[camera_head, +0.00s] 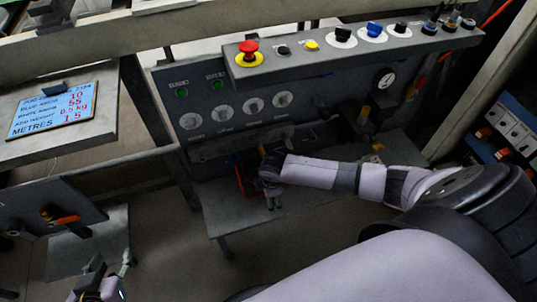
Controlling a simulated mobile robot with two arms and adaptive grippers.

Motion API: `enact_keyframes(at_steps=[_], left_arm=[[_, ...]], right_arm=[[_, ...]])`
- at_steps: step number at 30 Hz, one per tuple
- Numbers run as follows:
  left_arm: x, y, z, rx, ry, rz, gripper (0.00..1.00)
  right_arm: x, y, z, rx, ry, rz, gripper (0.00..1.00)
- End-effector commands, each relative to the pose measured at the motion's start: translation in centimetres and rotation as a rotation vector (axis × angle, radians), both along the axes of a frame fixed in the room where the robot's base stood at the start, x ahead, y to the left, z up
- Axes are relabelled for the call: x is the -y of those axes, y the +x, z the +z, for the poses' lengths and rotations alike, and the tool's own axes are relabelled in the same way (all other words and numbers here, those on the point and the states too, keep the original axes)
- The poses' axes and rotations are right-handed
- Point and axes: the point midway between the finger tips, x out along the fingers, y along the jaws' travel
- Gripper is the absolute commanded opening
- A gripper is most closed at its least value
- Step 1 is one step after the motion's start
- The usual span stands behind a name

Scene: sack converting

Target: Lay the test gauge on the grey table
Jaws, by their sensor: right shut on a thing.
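The grey table (224,216) is the low grey top below the control panel, partly covered by my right arm. My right gripper (273,203) points down over this table's front part. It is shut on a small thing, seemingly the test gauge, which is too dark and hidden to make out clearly. I cannot tell whether it touches the table. My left gripper (110,266) is at the bottom left, well away from the grey table; its fingers look apart and empty.
The control panel (310,72) with knobs and a red stop button (249,49) stands behind the table. A round dial (385,78) is on its right part. A red frame-like thing (241,178) is left of my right wrist. A display board (54,115) is at left.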

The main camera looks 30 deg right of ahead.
Motion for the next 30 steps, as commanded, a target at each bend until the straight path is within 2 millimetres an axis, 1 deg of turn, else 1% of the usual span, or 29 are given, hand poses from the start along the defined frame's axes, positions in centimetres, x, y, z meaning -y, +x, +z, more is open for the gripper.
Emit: enact_keyframes(at_steps=[1,2,9,18,21,23,26,30], left_arm=[[0.0,0.0,0.0,0.000,0.000,0.000,0.40],[0.0,0.0,0.0,0.000,0.000,0.000,0.40],[0.0,0.0,0.0,0.000,0.001,0.001,0.40],[0.0,0.0,0.0,-0.002,0.000,0.000,0.40],[0.1,-0.1,0.0,-0.003,-0.001,-0.002,0.40],[0.0,-0.1,0.0,-0.003,-0.001,-0.002,0.40],[0.0,-0.1,0.0,-0.003,0.000,-0.001,0.40],[0.0,-0.1,0.0,-0.002,0.000,-0.001,0.40]], right_arm=[[0.0,0.0,0.0,0.001,0.000,0.000,0.50],[0.0,0.0,0.0,0.001,0.000,0.000,0.84],[0.0,0.0,0.0,0.001,0.000,0.000,1.00],[0.0,0.0,0.0,-0.001,0.000,0.000,1.00],[0.0,-0.1,0.3,0.000,0.000,0.000,1.00],[0.0,-0.1,0.9,0.002,0.000,0.000,1.00],[-0.1,-0.4,2.3,0.003,0.000,0.000,1.00],[-0.2,-0.9,4.6,0.002,0.001,0.001,1.00]])
